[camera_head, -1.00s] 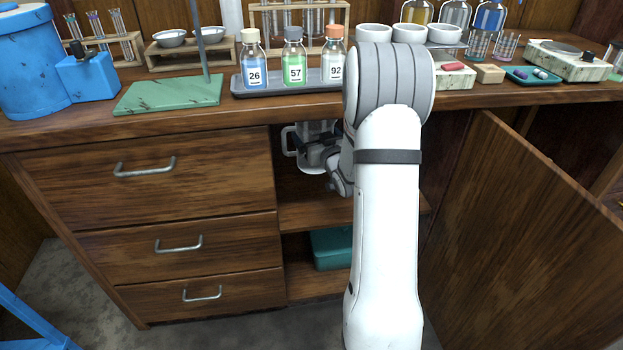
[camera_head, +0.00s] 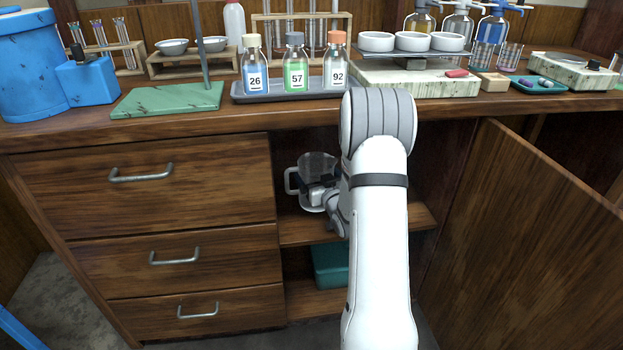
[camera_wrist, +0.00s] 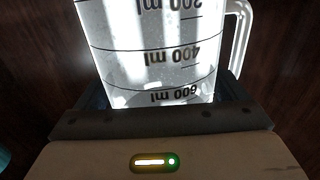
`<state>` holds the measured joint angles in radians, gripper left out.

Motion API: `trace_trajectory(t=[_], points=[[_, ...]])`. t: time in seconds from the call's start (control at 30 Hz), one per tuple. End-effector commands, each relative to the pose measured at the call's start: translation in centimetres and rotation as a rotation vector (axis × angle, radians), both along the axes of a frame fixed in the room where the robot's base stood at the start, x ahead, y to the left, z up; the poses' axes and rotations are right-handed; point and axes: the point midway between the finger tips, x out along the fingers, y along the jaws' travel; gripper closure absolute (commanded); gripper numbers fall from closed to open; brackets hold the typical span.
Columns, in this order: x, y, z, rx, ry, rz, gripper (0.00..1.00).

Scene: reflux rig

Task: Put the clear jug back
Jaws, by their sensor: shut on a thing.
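The clear jug (camera_head: 314,165) is in the open cupboard compartment, above the upper shelf (camera_head: 305,229), with its handle to the left. In the wrist view the jug (camera_wrist: 150,55) shows its ml markings, upside down in the picture, and its handle at the right. My gripper (camera_head: 321,190) is shut on the jug, with the jaws on either side of it in the wrist view. The jug looks upright. Its base is at or close above the shelf; I cannot tell whether it touches.
The cupboard door (camera_head: 530,220) stands open at the right. Closed drawers (camera_head: 145,180) are at the left. A teal box (camera_head: 332,265) sits on the lower shelf. Above, the counter holds a tray (camera_head: 240,92) with numbered bottles and a stone-topped stand (camera_head: 415,83).

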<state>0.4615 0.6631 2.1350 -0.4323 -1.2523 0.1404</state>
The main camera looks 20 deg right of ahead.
Motion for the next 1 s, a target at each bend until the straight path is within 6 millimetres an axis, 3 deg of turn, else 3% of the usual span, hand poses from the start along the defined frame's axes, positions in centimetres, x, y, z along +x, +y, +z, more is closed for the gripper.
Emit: trace_trajectory(t=[0.1, 0.13, 0.23, 0.57, 1.0], points=[[0.0, 0.0, -0.3, 0.0, -0.001, 0.0, 0.45], [0.0, 0.0, -0.3, 0.0, 0.0, 0.0, 0.07], [0.0, 0.0, -0.2, 0.0, 0.0, 0.0, 0.0], [-0.2, -0.1, 0.3, 0.001, 0.001, -0.001, 0.0], [-9.1, 0.3, 0.2, 0.003, 0.003, -0.004, 0.0]])
